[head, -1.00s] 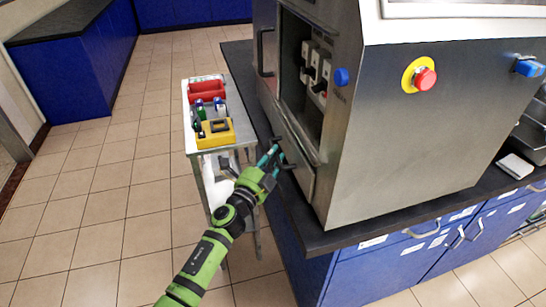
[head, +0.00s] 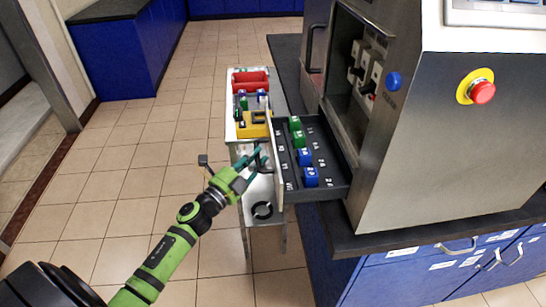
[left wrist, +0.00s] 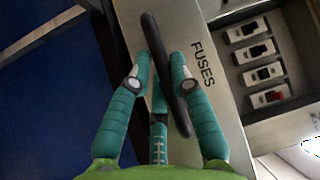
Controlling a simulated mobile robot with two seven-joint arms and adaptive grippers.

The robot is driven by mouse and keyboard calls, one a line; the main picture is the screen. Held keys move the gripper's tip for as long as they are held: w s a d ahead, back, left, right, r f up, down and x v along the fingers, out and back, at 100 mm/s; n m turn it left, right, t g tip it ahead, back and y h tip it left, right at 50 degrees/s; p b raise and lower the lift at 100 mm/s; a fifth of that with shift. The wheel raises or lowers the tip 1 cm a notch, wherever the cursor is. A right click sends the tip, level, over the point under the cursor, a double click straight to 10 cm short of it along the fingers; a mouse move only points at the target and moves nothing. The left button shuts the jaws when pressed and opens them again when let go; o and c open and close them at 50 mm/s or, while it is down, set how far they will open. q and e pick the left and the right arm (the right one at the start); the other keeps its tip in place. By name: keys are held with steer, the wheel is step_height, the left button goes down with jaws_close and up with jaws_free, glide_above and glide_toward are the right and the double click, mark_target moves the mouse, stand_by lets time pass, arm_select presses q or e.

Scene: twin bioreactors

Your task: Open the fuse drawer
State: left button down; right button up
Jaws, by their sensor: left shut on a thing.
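The fuse drawer (head: 326,178) stands pulled out from the steel cabinet in the head view. Inside it are green fuses (head: 298,138) and blue fuses (head: 311,177) in rows on a dark tray. My left gripper (head: 258,158) is at the outer side of the drawer front. In the left wrist view the drawer front (left wrist: 212,105) carries the word FUSES, and my left gripper (left wrist: 160,65) is shut on its black handle (left wrist: 163,75). The fingers partly hide the handle. My right gripper is not in view.
A cart (head: 231,88) with a red bin (head: 251,82) and a yellow box (head: 253,126) stands close beside the drawer. Switches (head: 365,65) sit in the cabinet's recess above. A red emergency button (head: 482,92) is on the cabinet side. Tiled floor is clear at left.

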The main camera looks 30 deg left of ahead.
arm_select(q)
steer(key=shift+s+a, duration=0.45)
steer(key=shift+a, duration=0.2)
steer(key=c, duration=1.4)
jaws_free()
steer(key=v, duration=1.2)
